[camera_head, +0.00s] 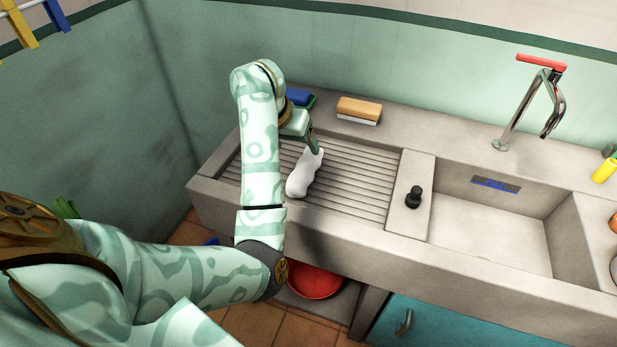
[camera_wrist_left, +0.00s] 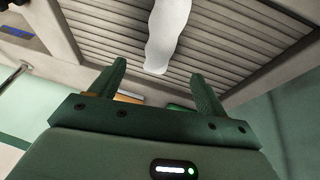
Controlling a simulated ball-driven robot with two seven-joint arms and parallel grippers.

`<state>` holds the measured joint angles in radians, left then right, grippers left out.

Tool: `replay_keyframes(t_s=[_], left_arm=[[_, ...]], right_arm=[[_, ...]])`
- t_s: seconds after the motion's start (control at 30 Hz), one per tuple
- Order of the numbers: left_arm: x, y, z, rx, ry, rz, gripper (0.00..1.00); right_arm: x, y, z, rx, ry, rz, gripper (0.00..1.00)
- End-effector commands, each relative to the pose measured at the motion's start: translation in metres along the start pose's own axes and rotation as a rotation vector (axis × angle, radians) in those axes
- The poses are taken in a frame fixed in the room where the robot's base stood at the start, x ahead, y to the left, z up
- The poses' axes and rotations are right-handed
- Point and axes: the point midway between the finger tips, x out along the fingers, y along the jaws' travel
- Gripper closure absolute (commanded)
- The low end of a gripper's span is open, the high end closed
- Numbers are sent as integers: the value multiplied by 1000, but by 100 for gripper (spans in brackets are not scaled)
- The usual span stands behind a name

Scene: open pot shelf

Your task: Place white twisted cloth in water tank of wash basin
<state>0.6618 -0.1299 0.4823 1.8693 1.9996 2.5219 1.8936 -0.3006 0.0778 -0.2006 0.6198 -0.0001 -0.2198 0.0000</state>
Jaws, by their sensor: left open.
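The white twisted cloth (camera_head: 301,176) lies on the ribbed drainboard, at the left of the stone wash basin. My left gripper (camera_head: 312,143) is at the cloth's far end, and my forearm partly covers the drainboard. In the left wrist view, the cloth (camera_wrist_left: 167,35) has its near end between the lines of the two open fingers (camera_wrist_left: 158,70), with nothing gripped. I cannot tell whether a finger touches it. The water tank (camera_head: 490,235) is the recessed basin to the right and has no cloth in it. My right gripper is not in view.
A brush with an orange top (camera_head: 359,107) and a blue item (camera_head: 300,97) sit behind the drainboard. A black knob (camera_head: 413,197) stands on the divider. A red-handled faucet (camera_head: 540,100) rises behind the tank. A red bowl (camera_head: 315,281) is below the counter.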

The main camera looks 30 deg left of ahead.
Motion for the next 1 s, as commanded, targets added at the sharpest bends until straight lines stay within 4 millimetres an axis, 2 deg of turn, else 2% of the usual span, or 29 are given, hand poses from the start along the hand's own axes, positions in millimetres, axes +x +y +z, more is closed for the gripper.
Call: replay_keyframes(t_s=[0.03, 0.33, 0.5, 0.6, 0.87, 0.9, 1.0], left_arm=[[18, -2, 3, 1, -5, -3, 25], [44, -1, 3, 3, -1, -4, 25], [74, -1, 16, 4, -5, -6, 25], [85, 0, 14, 2, -2, -5, 25], [86, 1, 11, 2, 2, -2, 25], [86, 1, 11, 2, 2, -2, 27], [86, 1, 11, 2, 2, -2, 55]], right_arm=[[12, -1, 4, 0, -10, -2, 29], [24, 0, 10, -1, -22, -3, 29], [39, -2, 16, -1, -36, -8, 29], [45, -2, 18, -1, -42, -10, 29], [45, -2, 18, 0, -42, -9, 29], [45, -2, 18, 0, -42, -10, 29], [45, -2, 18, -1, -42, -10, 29]])
